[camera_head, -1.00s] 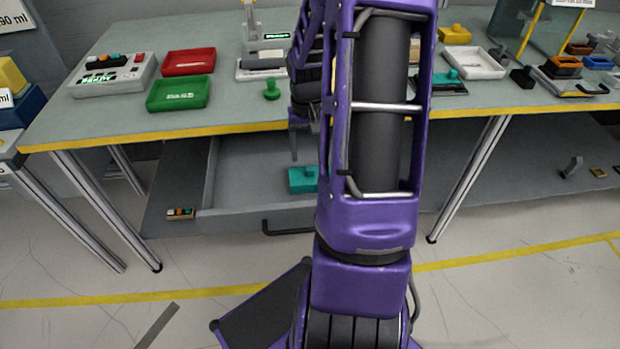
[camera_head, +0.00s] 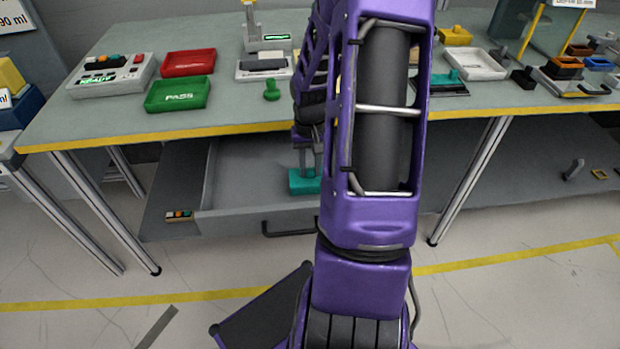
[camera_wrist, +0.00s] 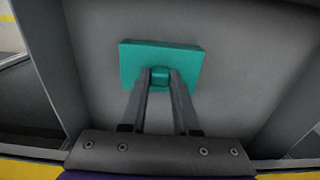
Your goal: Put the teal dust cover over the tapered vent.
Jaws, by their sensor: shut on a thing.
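The teal dust cover (camera_head: 304,184) is a flat rectangular block with a small knob on top. It sits in the open drawer under the table, and it fills the upper middle of the wrist view (camera_wrist: 135,62). My gripper (camera_wrist: 160,77) is shut on its knob, with one finger on each side. In the head view my gripper (camera_head: 308,170) reaches down into the drawer, partly hidden by my arm. I cannot tell for certain which thing is the tapered vent.
The drawer (camera_head: 235,215) is pulled out, with walls around the cover. The table's yellow front edge (camera_head: 230,128) lies above it. On the table stand a red tray (camera_head: 188,63), a green tray (camera_head: 178,95), a white tray (camera_head: 473,64) and a green knob (camera_head: 271,90).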

